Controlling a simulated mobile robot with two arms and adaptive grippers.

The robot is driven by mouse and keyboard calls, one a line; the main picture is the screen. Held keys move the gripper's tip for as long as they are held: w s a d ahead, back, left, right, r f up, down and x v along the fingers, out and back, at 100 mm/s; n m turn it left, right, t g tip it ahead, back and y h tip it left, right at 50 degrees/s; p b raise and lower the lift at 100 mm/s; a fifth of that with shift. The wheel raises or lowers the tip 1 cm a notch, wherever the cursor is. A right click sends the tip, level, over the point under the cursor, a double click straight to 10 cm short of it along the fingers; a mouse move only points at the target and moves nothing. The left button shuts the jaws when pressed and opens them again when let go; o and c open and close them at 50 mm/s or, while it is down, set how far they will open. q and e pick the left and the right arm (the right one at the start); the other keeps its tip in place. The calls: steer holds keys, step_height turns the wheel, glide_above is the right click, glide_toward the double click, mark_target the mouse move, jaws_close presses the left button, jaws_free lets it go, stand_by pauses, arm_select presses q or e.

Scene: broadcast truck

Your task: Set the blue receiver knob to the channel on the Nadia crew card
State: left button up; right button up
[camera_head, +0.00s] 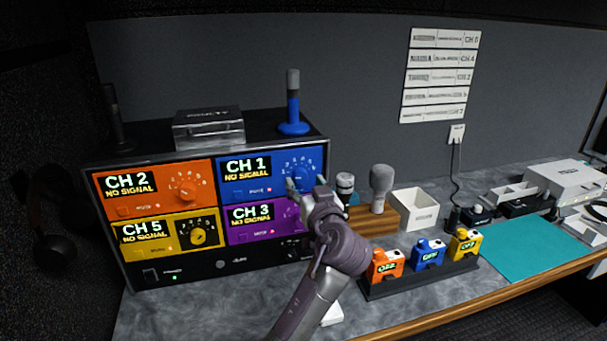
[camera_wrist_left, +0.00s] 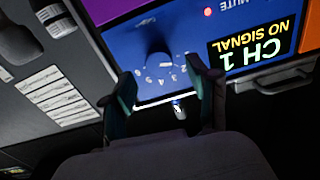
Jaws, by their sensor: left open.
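The blue receiver (camera_head: 240,180) is the upper right panel of the rack and reads CH 1, NO SIGNAL. Its blue knob (camera_head: 301,172) is at the panel's right and is partly hidden by my left gripper (camera_head: 305,187). My left gripper is open in front of the knob. In the left wrist view the knob (camera_wrist_left: 158,64) appears between the spread fingertips; I cannot tell whether they touch it. The Nadia crew card (camera_head: 443,59) is the second strip on the back wall and appears to read CH 4. My right gripper is not in view.
Orange (camera_head: 155,190), yellow (camera_head: 168,233) and purple (camera_head: 250,221) receivers share the rack. A blue antenna (camera_head: 293,105) stands on top. Microphones (camera_head: 381,185), a white box (camera_head: 415,208) and a tray of orange, blue and yellow packs (camera_head: 428,255) are right of my arm.

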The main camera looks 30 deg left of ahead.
mark_target(300, 176)
arm_select(q)
steer(key=shift+x, duration=1.2)
jaws_close()
